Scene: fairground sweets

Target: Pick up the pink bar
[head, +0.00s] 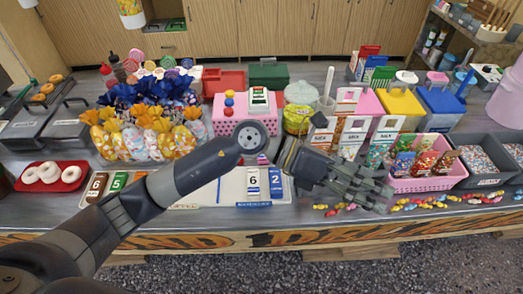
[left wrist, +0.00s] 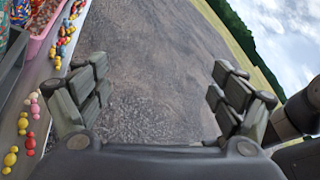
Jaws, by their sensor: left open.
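My left gripper (head: 378,190) reaches across the counter from the left in the head view, its fingers pointing right over the front edge. In the left wrist view it (left wrist: 158,88) is open and empty, its fingers spread over dark ground. Numbered bars lie along the counter front: a brown bar (head: 97,186) and a green bar (head: 118,182) at left, a white bar (head: 254,182) and a blue bar (head: 275,182) at centre. My left forearm crosses in front of this row and hides part of it. I cannot make out a pink bar for certain. My right gripper is not in view.
Small wrapped sweets (head: 430,202) lie along the counter's front edge, also in the left wrist view (left wrist: 31,142). A pink basket (head: 420,184) and a grey bin (head: 484,181) stand right of the gripper. Wrapped bags (head: 150,140) and a red tray (head: 70,177) stand left.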

